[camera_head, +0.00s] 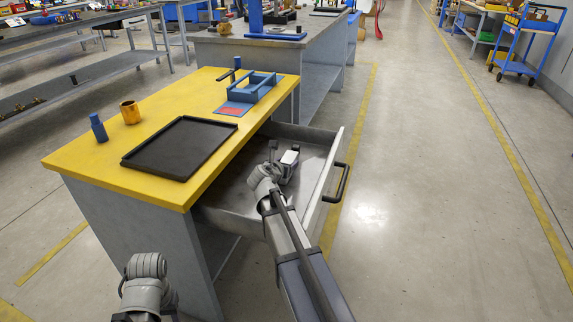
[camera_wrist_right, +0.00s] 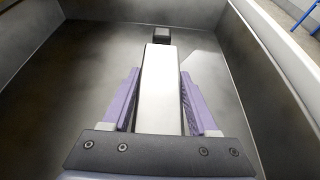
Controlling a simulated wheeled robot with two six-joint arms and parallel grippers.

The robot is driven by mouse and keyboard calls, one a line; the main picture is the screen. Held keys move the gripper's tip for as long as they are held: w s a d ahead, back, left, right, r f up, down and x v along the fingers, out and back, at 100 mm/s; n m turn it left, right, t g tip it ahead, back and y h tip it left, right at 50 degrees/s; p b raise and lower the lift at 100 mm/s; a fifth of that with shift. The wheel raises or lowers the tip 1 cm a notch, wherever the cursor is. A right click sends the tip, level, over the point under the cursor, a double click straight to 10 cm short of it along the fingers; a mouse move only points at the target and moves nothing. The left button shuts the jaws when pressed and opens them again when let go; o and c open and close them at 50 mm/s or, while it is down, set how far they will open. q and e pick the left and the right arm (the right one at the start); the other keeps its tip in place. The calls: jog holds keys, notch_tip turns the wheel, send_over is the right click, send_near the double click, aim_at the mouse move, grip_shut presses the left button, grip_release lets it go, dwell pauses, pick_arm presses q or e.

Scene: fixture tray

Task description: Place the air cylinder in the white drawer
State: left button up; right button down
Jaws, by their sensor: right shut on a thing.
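The air cylinder (camera_wrist_right: 160,85) is a pale silver bar with a black block at its far end, seen in the right wrist view. My right gripper (camera_wrist_right: 160,102) is shut on it, with a purple finger along each side. In the head view my right gripper (camera_head: 288,165) is inside the open drawer (camera_head: 234,191). The drawer has grey inner walls, a pale front panel and a dark handle. The cylinder lies over the drawer floor; whether it touches it I cannot tell. Only part of my left arm shows at the lower left; its gripper is out of sight.
The drawer floor around the gripper looks clear. Open floor lies to the right.

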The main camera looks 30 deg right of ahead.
jog(key=shift+c, duration=0.8)
grip_release()
jog(key=shift+f, duration=0.1)
jog(key=shift+r, duration=0.3)
jog(key=p+v, duration=0.4)
jog(key=v, duration=0.6)
jog(key=shift+s+a+r, duration=0.15)
jog(key=shift+s+a, duration=0.05)
jog(key=shift+s, duration=0.05)
jog(key=shift+s+a+r+p, duration=0.15)
jog(key=shift+s+a+p, duration=0.25)
jog(key=shift+a, duration=0.1)
